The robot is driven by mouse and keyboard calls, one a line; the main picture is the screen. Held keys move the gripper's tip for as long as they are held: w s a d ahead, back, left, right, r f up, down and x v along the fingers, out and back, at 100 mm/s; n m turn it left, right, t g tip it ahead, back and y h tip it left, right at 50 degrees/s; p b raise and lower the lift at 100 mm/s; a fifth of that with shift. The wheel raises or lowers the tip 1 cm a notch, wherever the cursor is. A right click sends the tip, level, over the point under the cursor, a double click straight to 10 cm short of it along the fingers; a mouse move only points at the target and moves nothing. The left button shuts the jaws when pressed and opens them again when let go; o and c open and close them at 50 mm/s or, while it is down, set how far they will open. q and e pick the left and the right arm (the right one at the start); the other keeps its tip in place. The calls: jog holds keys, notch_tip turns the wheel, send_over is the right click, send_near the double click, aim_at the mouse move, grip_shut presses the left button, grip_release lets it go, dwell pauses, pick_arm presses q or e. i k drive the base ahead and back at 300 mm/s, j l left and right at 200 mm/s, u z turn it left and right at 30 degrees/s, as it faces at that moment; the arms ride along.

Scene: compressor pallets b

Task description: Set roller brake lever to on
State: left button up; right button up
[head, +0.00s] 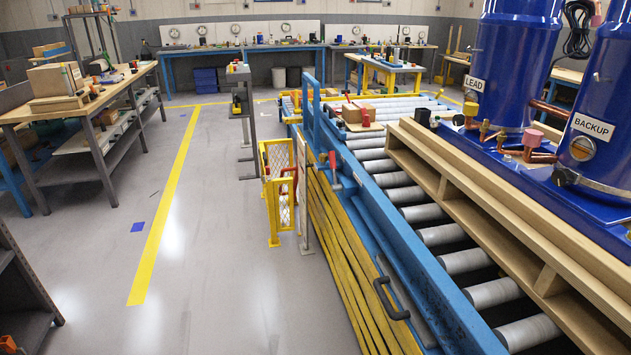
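A small red-handled lever (332,160) stands on the near-left blue rail of the roller conveyor (440,280), a little beyond the middle of the picture. It looks roughly upright, with a lower red part beside the rail. I take it for the roller brake lever, but its on and off marks are too small to read. A black U-shaped handle (388,300) sits lower on the conveyor's side, nearer to me. Neither of my grippers is in view.
Blue compressors marked LEAD (512,60) and BACKUP (592,145) stand on a wooden pallet (500,200) on the rollers. A yellow mesh gate (277,190) stands left of the conveyor. A workbench (90,105) stands at left.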

aim_at(337, 187)
jog(key=i+l+z, duration=0.1)
jog(key=i+j+z, duration=0.1)
jog(key=i+z, duration=0.3)
jog(key=i+j+z, duration=0.2)
jog(key=z, duration=0.2)
